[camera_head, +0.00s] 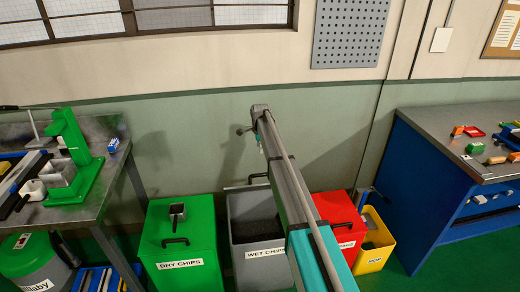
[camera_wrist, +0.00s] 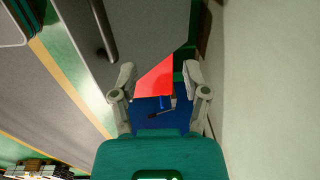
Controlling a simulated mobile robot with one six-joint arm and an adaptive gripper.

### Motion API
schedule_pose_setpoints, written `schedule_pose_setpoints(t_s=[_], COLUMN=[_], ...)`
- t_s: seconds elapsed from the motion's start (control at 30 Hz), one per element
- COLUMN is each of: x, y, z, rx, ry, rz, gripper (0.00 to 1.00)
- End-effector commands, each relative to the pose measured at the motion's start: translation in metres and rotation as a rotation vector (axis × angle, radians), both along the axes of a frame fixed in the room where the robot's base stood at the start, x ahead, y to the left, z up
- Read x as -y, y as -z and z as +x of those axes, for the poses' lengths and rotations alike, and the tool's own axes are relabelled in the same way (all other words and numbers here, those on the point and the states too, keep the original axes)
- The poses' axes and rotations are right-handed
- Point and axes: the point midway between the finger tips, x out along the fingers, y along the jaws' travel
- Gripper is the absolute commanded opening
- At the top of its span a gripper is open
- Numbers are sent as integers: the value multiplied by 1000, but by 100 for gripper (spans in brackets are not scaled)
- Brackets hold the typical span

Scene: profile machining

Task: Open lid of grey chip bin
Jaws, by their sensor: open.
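The grey chip bin (camera_head: 243,262), labelled WET CHIPS, stands between the green and red bins in the head view. Its top is uncovered, showing a dark inside. A long grey and teal beam hides the bin's right side. In the wrist view my gripper (camera_wrist: 159,70) is open, with nothing clearly between its fingers. A grey panel (camera_wrist: 145,25) with a dark bar handle (camera_wrist: 104,32) lies beyond them, the handle left of the fingers. I cannot make out my gripper in the head view.
The green DRY CHIPS bin (camera_head: 180,245) stands left, the red bin (camera_head: 338,210) and yellow bin (camera_head: 374,250) right. A workbench (camera_head: 100,130) is at far left and a blue bench (camera_head: 420,160) at far right. The wall (camera_head: 185,140) is close behind the bins.

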Motion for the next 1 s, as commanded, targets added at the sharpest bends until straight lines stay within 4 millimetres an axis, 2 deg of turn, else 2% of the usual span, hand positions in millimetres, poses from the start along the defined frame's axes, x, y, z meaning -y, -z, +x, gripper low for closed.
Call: schedule_pose_setpoints(t_s=[0.4, 0.9, 1.0], x=[-1, -1, -1], y=[-17, -17, -16], z=[12, 12, 11], rx=[0, 0, 2], ry=[0, 0, 0], rz=[0, 0, 0], gripper=[59, 59, 41])
